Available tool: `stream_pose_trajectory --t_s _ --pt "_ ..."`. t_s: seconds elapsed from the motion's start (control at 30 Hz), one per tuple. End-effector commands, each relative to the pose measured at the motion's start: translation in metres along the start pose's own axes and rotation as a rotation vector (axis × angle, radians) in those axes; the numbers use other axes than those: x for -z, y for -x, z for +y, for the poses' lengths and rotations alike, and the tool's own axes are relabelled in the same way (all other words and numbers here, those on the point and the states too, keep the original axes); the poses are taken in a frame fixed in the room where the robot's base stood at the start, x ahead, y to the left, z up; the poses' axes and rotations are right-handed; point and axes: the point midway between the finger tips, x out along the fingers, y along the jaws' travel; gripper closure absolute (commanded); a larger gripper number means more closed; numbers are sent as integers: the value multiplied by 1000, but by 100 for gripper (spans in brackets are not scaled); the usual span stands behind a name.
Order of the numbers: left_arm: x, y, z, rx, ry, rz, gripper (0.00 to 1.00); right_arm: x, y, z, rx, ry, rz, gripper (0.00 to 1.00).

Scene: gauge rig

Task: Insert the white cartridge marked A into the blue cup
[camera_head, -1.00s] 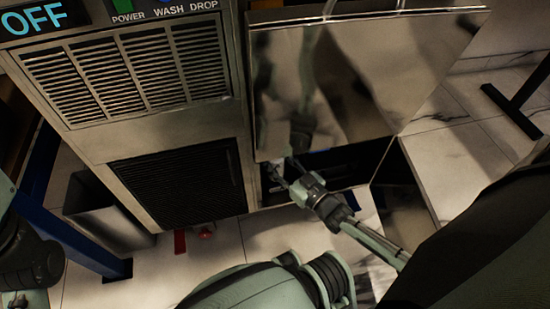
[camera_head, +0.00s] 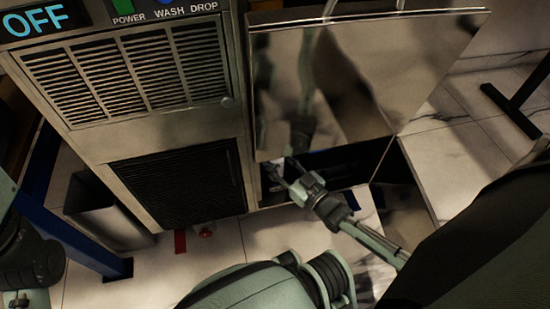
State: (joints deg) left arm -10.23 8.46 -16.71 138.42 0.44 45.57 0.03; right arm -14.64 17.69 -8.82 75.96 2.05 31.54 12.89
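My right gripper (camera_head: 283,169) is at the end of the arm that comes in from the right. Its fingertips reach into the dark opening (camera_head: 345,163) under the shiny steel door. The fingertips are small and dark, so I cannot tell whether they are apart or hold anything. My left arm shows only in part at the left edge, and its gripper is out of the picture. I cannot make out the white cartridge marked A.
The steel door (camera_head: 365,75) hangs tilted above the opening. To its left is a machine with vents (camera_head: 125,75) and an OFF display (camera_head: 33,20). A grey bin (camera_head: 108,215) and a blue post (camera_head: 65,235) stand at left. Pale tiled floor (camera_head: 150,270) lies below.

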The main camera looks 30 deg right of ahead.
Motion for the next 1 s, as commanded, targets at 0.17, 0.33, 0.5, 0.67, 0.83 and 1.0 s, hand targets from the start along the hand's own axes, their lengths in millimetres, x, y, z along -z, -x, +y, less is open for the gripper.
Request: stream_pose_trajectory --t_s 0.17,0.33,0.5,0.67,0.83,1.0 --pt "0 3 0 -1 0 2 39 -4 0 0 0 0 1 94" --pt "0 7 0 -1 -1 3 39 -8 0 0 0 0 2 94" --pt "-1 10 1 -1 -1 4 39 -12 0 0 0 0 2 94" --pt "-1 13 1 -1 -1 4 39 -16 0 0 0 0 2 94" --pt "-2 16 1 -1 -1 4 39 -20 0 0 0 0 2 94" --pt "-2 20 2 0 -1 4 39 -25 0 0 0 0 2 94"
